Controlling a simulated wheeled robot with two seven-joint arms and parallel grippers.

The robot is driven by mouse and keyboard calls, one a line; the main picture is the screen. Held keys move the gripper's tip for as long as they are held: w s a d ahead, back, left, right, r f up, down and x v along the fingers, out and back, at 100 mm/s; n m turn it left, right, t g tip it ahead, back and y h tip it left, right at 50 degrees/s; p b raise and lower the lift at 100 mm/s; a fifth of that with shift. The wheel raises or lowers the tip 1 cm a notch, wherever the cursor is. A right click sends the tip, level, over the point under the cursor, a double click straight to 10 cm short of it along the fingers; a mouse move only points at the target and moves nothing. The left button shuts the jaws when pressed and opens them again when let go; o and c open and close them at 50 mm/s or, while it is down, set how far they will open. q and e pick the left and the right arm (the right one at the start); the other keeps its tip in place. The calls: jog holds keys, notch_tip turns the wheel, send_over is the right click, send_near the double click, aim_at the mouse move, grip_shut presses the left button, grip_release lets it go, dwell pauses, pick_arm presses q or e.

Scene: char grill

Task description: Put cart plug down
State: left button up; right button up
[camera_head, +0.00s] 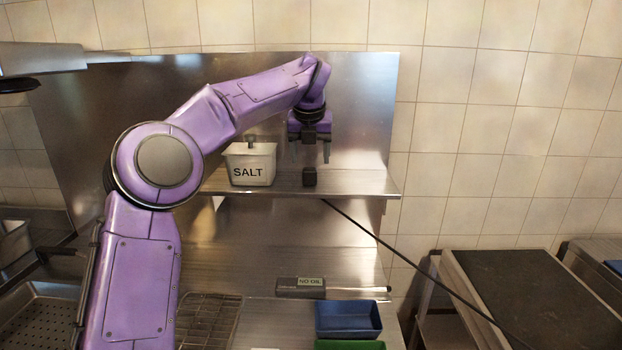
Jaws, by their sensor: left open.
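The cart plug (310,177) is a small dark block standing on the steel shelf (360,186). A black cable (420,271) runs from below the shelf edge down to the lower right; its link to the plug is hidden. My left gripper (310,157) is above the plug, pointing down. Its two grey fingers are apart, and the plug sits just below and between their tips, with nothing held. My right gripper is not in view.
A white SALT container (250,164) stands on the shelf left of the gripper. A dark-topped cart (535,300) stands at right. The shelf's right end is clear.

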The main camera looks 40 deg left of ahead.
aim_at(310, 168)
pick_arm(q)
jog(key=x, duration=0.3)
jog(key=p+x, duration=0.1)
jog(key=x, duration=0.1)
jog(key=shift+s+f, duration=0.25)
jog(key=shift+f, duration=0.1)
jog(key=c, duration=1.1)
jog(key=shift+o, duration=0.2)
